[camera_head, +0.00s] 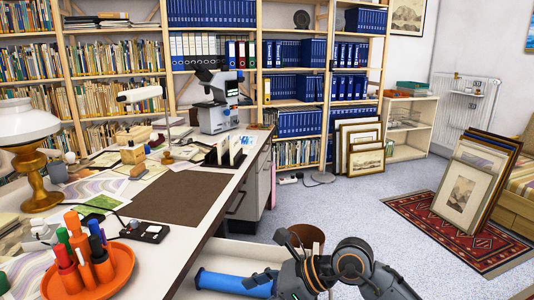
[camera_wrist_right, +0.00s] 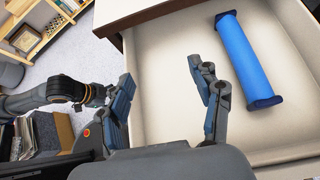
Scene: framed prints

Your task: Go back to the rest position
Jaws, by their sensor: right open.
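My right gripper (camera_head: 272,258) comes in from the lower right of the head view, beside the open white desk drawer (camera_head: 245,251). In the right wrist view its two fingers (camera_wrist_right: 160,75) are spread apart with nothing between them. A blue cylinder (camera_head: 222,284) with dark ends lies in the drawer. It also shows in the right wrist view (camera_wrist_right: 243,60), to the right of the fingers and apart from them. My left gripper is not in view.
The desk (camera_head: 193,247) holds an orange pen holder (camera_head: 115,278), a lamp (camera_head: 35,165) and a microscope (camera_head: 218,101). Framed prints (camera_head: 466,187) lean on a red rug (camera_head: 420,208).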

